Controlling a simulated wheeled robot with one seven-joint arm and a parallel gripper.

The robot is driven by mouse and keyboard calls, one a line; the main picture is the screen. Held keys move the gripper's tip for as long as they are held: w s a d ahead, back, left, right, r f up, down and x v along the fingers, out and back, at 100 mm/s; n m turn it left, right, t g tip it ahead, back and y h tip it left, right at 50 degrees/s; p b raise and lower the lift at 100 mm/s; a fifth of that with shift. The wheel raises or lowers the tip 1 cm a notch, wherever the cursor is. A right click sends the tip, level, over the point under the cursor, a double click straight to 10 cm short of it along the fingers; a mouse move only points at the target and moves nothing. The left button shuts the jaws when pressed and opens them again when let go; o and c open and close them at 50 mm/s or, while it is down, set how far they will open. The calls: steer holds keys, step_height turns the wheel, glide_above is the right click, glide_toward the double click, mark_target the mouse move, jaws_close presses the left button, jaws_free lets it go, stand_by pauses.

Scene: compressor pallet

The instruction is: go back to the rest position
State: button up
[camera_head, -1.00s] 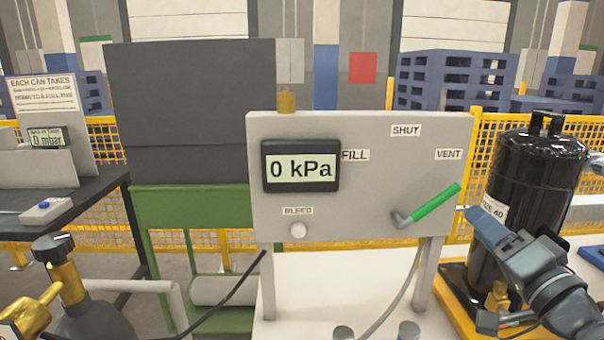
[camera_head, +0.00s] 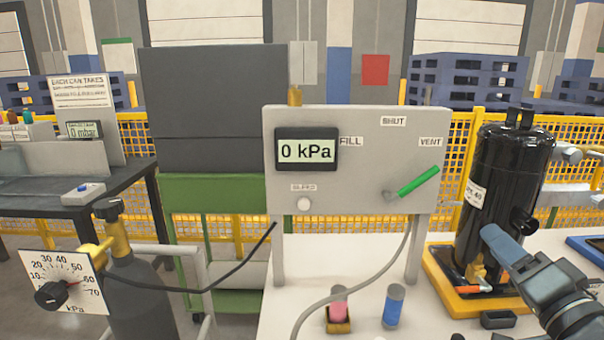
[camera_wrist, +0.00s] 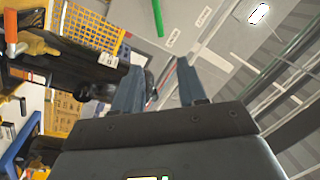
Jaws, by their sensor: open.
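My gripper (camera_wrist: 160,88) shows in the wrist view with its two blue-grey fingers apart and nothing between them. In the head view my gripper (camera_head: 490,234) is at the lower right, in front of the black compressor (camera_head: 505,180), overlapping its lower body; I cannot tell whether they touch. The compressor stands upright on a yellow base (camera_head: 440,280). The grey panel (camera_head: 350,195) stands left of my gripper, with a display reading 0 kPa (camera_head: 306,151). Its green lever (camera_head: 418,182) points up toward the VENT label.
A grey hose hangs from the panel. A gas bottle (camera_head: 135,295) with a dial (camera_head: 65,282) stands at the left. A yellow fence (camera_head: 140,150) runs behind.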

steer(key=s+a+f+n+g+h, duration=0.1)
steer(key=s+a+f, duration=0.1)
steer(key=s+f, duration=0.7)
steer(key=s+a+f+n+g+h, duration=0.1)
steer(key=s+a+f+g+h, duration=0.15)
steer(key=s+f, duration=0.65)
steer(key=s+a+r+n, duration=0.1)
steer(key=s+n, duration=0.1)
steer(key=s, duration=0.6)
steer(key=s+a+r+n+y, duration=0.1)
steer(key=s+n, duration=0.1)
steer(key=s, duration=0.5)
steer(key=s+a+r+n, duration=0.2)
steer(key=s, duration=0.6)
steer(key=shift+s+n+g, duration=0.3)
steer(key=shift+g, duration=0.15)
steer(key=shift+f+y, duration=0.1)
steer(key=shift+y, duration=0.15)
stand_by(1.9)
